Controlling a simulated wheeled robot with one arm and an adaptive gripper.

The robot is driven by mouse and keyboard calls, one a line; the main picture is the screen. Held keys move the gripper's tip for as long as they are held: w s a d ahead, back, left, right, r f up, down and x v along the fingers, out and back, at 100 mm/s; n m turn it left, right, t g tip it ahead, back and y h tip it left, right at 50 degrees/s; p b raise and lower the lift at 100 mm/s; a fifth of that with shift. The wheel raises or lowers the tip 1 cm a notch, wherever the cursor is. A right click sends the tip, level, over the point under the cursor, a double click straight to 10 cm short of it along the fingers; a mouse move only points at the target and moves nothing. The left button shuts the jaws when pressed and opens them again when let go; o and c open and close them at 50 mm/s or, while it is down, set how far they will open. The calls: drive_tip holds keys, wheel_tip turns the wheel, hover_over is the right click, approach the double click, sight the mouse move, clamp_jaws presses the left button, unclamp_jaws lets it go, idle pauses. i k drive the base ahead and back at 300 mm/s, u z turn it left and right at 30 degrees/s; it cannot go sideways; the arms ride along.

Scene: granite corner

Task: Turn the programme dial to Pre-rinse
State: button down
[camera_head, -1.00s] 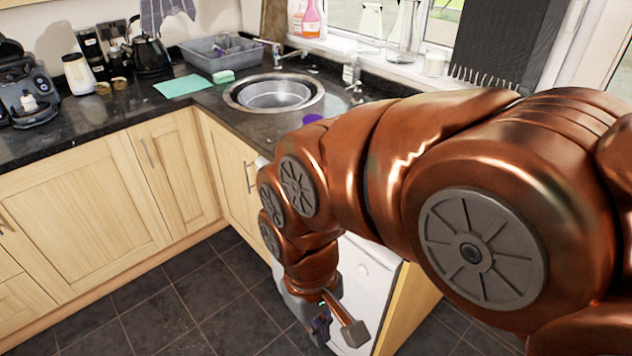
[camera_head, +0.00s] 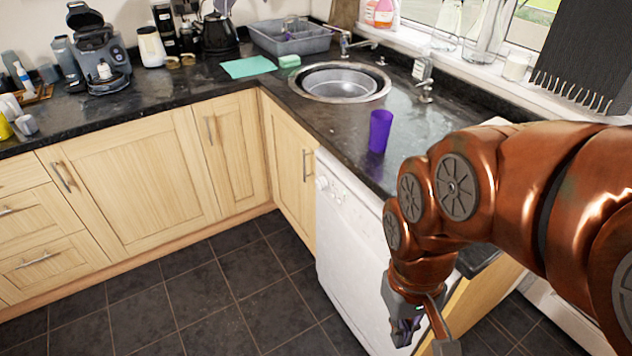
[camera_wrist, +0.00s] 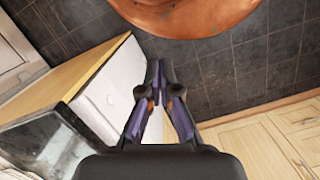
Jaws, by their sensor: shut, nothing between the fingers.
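The white dishwasher (camera_head: 345,245) stands under the counter at the middle right of the head view. A round white dial (camera_head: 321,183) shows on its upper front panel, near the left end. The dial's markings are too small to read. My gripper (camera_head: 405,335) hangs low in front of the dishwasher's right part, below the dial and apart from it. In the wrist view my gripper (camera_wrist: 154,68) is shut and empty, its fingertips together over the dark floor. The dishwasher's white front (camera_wrist: 105,92) shows to their left.
A purple cup (camera_head: 380,131) stands on the dark counter (camera_head: 340,128) above the dishwasher, close to my arm. The sink (camera_head: 345,82) is behind it. Wooden cupboards (camera_head: 155,165) line the left. The tiled floor (camera_head: 215,300) is clear.

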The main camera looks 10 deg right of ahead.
sight(321, 183)
drive_tip(key=k, duration=1)
drive_tip(key=u, duration=1.4)
drive_tip(key=i, duration=1.2)
drive_tip(key=z, duration=0.7)
